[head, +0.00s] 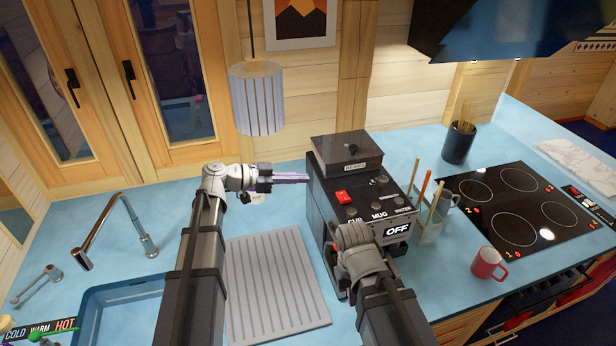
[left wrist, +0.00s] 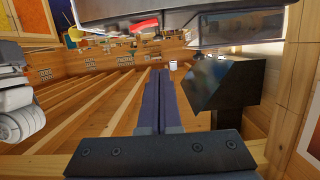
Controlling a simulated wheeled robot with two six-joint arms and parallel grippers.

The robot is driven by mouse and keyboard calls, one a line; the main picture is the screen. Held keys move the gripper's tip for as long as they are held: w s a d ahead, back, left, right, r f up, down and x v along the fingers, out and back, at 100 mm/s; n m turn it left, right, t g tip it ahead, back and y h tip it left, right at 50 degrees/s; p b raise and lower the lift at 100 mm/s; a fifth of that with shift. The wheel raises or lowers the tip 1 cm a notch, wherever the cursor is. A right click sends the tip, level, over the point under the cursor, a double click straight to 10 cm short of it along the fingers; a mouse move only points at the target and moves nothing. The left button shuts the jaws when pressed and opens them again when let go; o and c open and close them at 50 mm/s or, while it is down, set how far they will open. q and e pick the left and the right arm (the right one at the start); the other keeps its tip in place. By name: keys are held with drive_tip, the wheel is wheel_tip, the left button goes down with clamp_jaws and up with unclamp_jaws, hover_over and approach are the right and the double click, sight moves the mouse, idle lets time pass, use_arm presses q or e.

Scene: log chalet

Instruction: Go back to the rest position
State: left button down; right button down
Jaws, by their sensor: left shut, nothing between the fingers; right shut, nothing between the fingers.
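My left gripper (head: 292,178) is in the head view, pointing right, just left of the black coffee machine (head: 345,168). Its purple-grey fingers are shut with nothing between them. In the left wrist view the fingers (left wrist: 159,100) lie side by side. My right arm (head: 385,310) rises from the bottom of the head view to its grey wrist (head: 360,262), which overlaps the front of the coffee machine. The right fingers are hidden behind this wrist. I cannot tell whether the wrist touches the machine.
A ridged grey drainer mat (head: 275,285) lies between my arms. A red mug (head: 488,263) stands by the black hob (head: 515,205). A holder with stirring sticks (head: 428,230) and a dark utensil pot (head: 458,143) stand on the right. A tap (head: 125,205) and blue sink (head: 112,290) are left.

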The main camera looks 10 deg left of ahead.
idle(0.4)
use_arm(q)
drive_tip(key=s+a+f+n+g+y, duration=0.1)
drive_tip(key=s+f+n+g+y, duration=0.4)
drive_tip(key=s+f+n+y, duration=0.7)
drive_tip(key=s+a+f+n+y, duration=0.2)
drive_tip(key=s+a+f, duration=0.3)
drive_tip(key=s, duration=0.2)
drive_tip(key=s+d+f+m+b, duration=0.2)
drive_tip(key=d+f+b, duration=0.3)
drive_tip(key=f+b, duration=0.3)
drive_tip(key=s+d+f+m+g+y+b, duration=0.1)
drive_tip(key=s+d+f+m+b, duration=0.1)
drive_tip(key=d+f+b, duration=0.3)
wheel_tip(320, 180, down, 3)
drive_tip(key=s+b, duration=0.1)
drive_tip(key=b, duration=0.2)
drive_tip(key=shift+d, duration=0.35)
drive_tip(key=shift+r, duration=0.1)
